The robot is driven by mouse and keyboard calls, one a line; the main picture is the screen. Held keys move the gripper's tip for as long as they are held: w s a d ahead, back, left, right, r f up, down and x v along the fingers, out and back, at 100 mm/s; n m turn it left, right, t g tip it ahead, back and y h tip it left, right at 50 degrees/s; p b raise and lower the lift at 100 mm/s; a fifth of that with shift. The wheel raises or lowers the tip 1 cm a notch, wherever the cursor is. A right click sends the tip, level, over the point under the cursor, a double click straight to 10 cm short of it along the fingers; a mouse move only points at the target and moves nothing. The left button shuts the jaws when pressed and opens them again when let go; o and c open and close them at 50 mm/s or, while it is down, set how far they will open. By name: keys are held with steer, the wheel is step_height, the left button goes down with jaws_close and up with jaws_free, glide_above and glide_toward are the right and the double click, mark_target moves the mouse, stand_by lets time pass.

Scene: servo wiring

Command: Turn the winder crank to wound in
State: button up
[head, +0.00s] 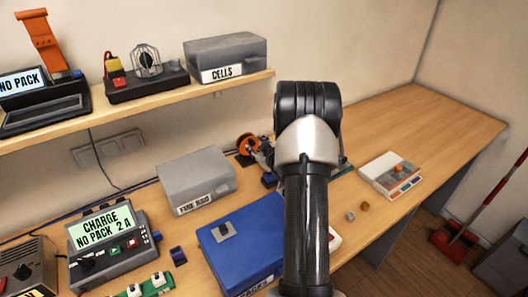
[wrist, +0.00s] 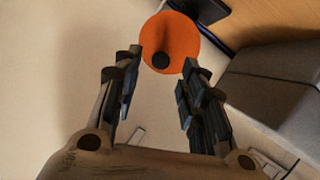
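The winder shows in the wrist view as an orange disc (wrist: 172,35) with a black crank knob (wrist: 160,61) near its lower edge. In the head view its orange wheel (head: 247,143) sits at the back of the bench, left of my arm, with part of the winder hidden. My gripper (wrist: 163,62) has its two dark fingers spread apart. The knob appears between the fingertips, with a visible gap on both sides. I cannot tell how far beyond the tips it is.
A grey fire bag box (head: 196,182) stands left of the winder, and a blue case (head: 240,240) is in front. A grey box (wrist: 270,95) is at the right in the wrist view. A shelf (head: 150,105) hangs above. The bench's right end (head: 430,120) is mostly clear.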

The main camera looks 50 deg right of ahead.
steer(key=v, duration=0.8)
steer(key=shift+s, duration=0.2)
steer(key=shift+a, duration=0.1)
